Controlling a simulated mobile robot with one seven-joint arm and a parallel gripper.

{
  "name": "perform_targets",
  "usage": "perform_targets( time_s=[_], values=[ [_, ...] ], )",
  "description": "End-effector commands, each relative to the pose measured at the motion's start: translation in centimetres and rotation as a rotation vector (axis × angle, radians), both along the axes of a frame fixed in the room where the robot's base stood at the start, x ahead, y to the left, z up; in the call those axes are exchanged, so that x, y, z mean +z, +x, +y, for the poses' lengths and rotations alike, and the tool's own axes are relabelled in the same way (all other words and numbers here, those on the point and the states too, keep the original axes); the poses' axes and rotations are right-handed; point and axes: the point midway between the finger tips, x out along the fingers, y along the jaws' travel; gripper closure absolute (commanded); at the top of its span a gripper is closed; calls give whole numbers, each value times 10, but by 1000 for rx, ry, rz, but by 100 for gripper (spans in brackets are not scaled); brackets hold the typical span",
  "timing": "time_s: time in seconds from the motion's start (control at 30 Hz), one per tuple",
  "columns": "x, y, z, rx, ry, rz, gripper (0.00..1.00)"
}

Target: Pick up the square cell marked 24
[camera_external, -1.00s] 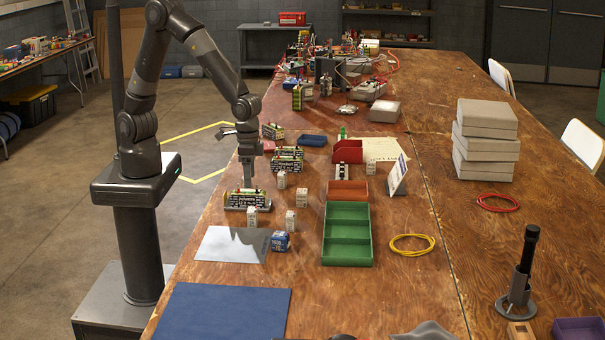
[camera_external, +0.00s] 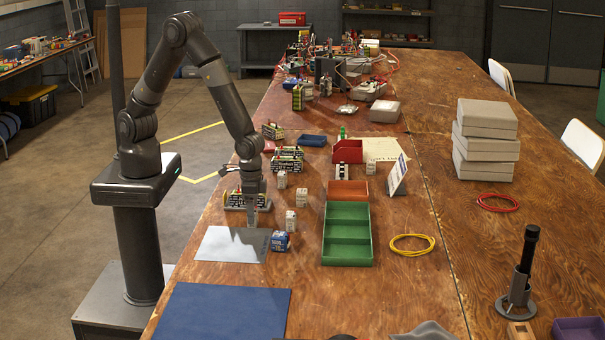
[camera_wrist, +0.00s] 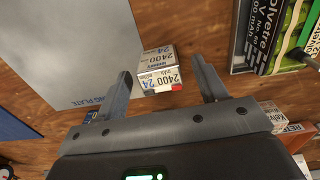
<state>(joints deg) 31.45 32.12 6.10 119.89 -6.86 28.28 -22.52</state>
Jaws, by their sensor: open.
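The small white square cell marked 24 (camera_wrist: 160,78) lies on the wooden table in the wrist view. Its label also reads 2400, and it has a small red patch at one corner. My gripper (camera_wrist: 162,70) is open, with one finger to each side of the cell and visible gaps between. In the external view my gripper (camera_external: 251,220) points down over the table, just behind the grey plate (camera_external: 225,245), and largely hides the cell there. I cannot tell how far the fingertips are above the table.
A battery block in a holder (camera_wrist: 270,45) stands close on the right in the wrist view. A blue cell (camera_external: 280,241) and a white cell (camera_external: 291,222) stand nearby. A green divided tray (camera_external: 347,249) lies to the right. A blue mat (camera_external: 222,312) lies in front.

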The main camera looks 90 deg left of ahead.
Motion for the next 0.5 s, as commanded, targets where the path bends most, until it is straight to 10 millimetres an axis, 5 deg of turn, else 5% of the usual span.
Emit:
perform_targets(
  time_s=[0.33, 0.5],
  values=[
    [-9, 0, 0, 0, -1, -1, 35],
    [-9, 0, 0, 0, 0, -1, 48]
  ],
)
